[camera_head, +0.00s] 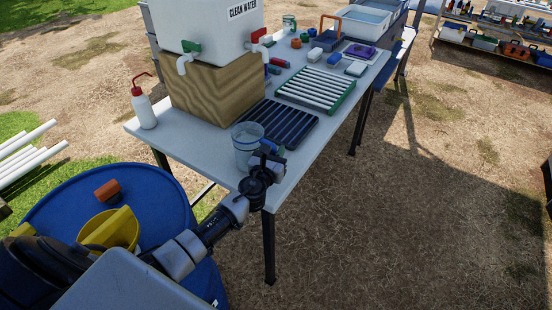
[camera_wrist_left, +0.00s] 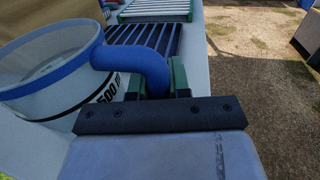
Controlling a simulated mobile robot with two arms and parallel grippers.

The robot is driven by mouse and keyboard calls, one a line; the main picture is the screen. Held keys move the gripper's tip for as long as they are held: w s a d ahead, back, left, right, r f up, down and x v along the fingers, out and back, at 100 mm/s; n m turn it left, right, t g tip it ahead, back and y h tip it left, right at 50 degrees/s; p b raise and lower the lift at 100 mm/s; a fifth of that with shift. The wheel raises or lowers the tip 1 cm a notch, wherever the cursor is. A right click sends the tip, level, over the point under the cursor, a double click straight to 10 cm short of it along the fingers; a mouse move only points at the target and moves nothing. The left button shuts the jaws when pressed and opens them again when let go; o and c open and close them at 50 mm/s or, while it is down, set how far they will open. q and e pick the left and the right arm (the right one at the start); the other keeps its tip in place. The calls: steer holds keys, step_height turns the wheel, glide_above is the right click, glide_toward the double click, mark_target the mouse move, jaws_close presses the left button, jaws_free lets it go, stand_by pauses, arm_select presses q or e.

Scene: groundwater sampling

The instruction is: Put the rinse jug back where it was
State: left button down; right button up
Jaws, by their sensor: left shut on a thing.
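The rinse jug (camera_head: 245,147) is a clear jug with a blue rim and blue handle, at the near corner of the white table in the head view. It stands upright or nearly so; I cannot tell if its base touches the table. In the left wrist view the jug (camera_wrist_left: 50,75) fills the left side, with black lettering on its wall. My left gripper (camera_head: 272,158) is at the jug's right side. Its green-edged fingers (camera_wrist_left: 157,82) are shut on the blue handle (camera_wrist_left: 145,58). My right gripper is not in view.
A dark slatted rack (camera_head: 290,125) lies just behind the jug, with a white slatted rack (camera_head: 316,90) beyond. A wooden block (camera_head: 212,95) carries the clean water tank (camera_head: 207,22). A wash bottle (camera_head: 144,108) stands left. A blue drum (camera_head: 165,200) is below the table's near end.

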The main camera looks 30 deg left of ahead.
arm_select(q)
steer(key=shift+f, duration=0.55)
steer(key=c, duration=1.1)
jaws_free()
steer(key=shift+f, duration=0.1)
steer(key=shift+s, duration=0.1)
steer(key=s, duration=0.4)
steer(key=s+d, duration=0.1)
steer(key=s, duration=0.6)
steer(key=shift+s+d, duration=0.2)
steer(key=shift+s, duration=0.15)
